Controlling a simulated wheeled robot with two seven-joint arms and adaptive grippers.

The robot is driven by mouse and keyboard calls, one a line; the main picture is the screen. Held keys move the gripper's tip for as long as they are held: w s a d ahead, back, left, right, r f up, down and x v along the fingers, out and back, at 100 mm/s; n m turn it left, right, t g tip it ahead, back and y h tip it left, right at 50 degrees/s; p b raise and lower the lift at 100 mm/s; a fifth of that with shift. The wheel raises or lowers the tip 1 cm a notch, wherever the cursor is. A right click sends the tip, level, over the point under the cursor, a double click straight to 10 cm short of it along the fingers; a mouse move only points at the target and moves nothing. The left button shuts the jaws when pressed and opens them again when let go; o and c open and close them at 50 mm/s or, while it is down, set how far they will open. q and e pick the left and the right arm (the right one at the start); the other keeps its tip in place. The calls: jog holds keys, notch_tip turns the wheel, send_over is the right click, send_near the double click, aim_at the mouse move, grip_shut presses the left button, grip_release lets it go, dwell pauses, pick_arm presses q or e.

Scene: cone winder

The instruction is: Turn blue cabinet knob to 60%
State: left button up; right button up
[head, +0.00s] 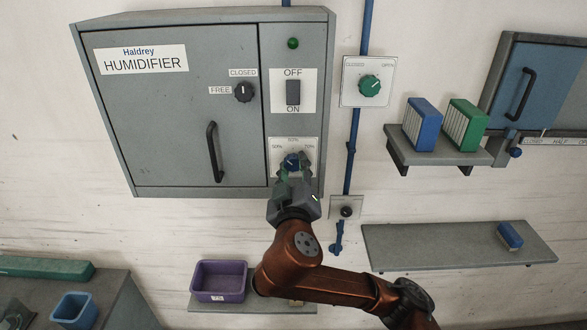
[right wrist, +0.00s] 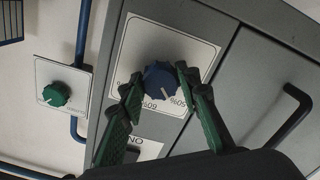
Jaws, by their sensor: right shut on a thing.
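The blue knob (head: 291,161) sits on a white dial plate with 50%, 60% and 70% marks, low on the right part of the grey humidifier cabinet (head: 170,110). My right gripper (head: 293,168) is at the knob from below, with a finger on each side, shut on it. In the right wrist view the blue knob (right wrist: 161,80) is between the green-padded fingers of the right gripper (right wrist: 163,90). A pale pointer line on the knob appears to lie between the 50% and 60% marks. The fingers hide part of the plate. My left gripper is not in view.
An OFF/ON switch (head: 293,92) is just above the dial plate. A black knob (head: 244,92) and door handle (head: 213,152) are to its left. A green knob (head: 369,85) and blue pipe (head: 353,130) are to its right. A purple bin (head: 219,281) stands below.

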jog(key=shift+a+f+m+b, duration=0.15)
jog(key=shift+f+m+b, duration=0.1)
jog(key=shift+m+b, duration=1.15)
jog(key=shift+m, duration=0.6)
jog(key=shift+m+b, duration=0.45)
jog(key=shift+m, duration=0.75)
jog(key=shift+r+m, duration=0.15)
jog(key=shift+m, duration=1.15)
jog(key=o, duration=1.2)
jog(key=shift+r, duration=0.1)
jog(key=shift+s, duration=0.1)
